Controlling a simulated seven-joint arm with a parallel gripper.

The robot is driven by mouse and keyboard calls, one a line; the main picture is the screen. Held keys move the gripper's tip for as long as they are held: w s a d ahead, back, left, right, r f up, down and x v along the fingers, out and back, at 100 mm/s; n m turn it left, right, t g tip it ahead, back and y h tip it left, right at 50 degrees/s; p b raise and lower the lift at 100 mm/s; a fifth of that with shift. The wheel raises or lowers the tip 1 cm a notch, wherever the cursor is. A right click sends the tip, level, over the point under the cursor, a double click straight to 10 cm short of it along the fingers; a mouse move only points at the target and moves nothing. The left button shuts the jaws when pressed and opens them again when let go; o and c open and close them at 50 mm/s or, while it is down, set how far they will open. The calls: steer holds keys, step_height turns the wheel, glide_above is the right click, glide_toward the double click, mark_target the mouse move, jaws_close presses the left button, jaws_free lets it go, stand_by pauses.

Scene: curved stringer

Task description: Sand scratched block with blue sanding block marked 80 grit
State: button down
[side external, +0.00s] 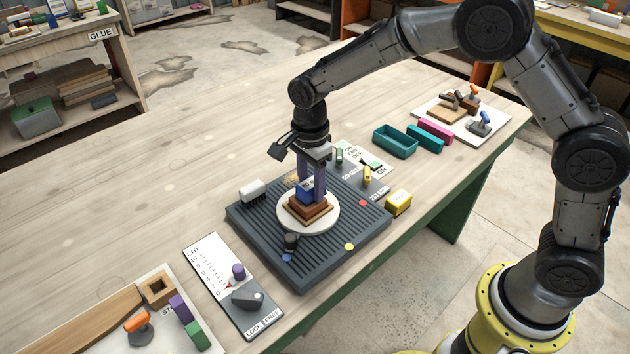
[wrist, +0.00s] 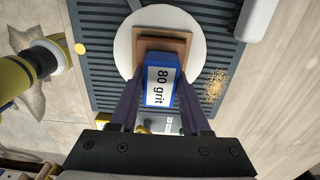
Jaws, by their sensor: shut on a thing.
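My gripper (side external: 312,185) is shut on the blue sanding block (side external: 305,191), with one finger on each side of it. In the wrist view the blue block (wrist: 160,84) carries a white label reading "80 grit", between the two fingers of my gripper (wrist: 161,100). A brown wooden block (side external: 309,209) lies under the blue block on a round white disc (side external: 287,217); it also shows in the wrist view (wrist: 164,44). The blue block appears to be on or just above the brown block. Scratches on the brown block cannot be made out.
The disc sits on a dark ribbed mat (side external: 262,235). A white-backed brush (side external: 252,190), a yellow block (side external: 398,202) and a dark knob (side external: 291,241) are close by. Tan dust (wrist: 215,84) lies on the mat.

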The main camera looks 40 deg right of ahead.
mark_target(297, 206)
steer(key=shift+a+f, duration=0.1)
steer(key=shift+a, duration=1.9)
steer(key=shift+d, duration=3.15)
steer(key=shift+a, duration=3.4)
steer(key=shift+s+d, duration=0.15)
steer(key=shift+d, duration=3.35)
steer(key=a, duration=0.6)
steer(key=shift+a, duration=0.25)
steer(key=shift+a+r, duration=0.2)
step_height(297, 206, up, 8)
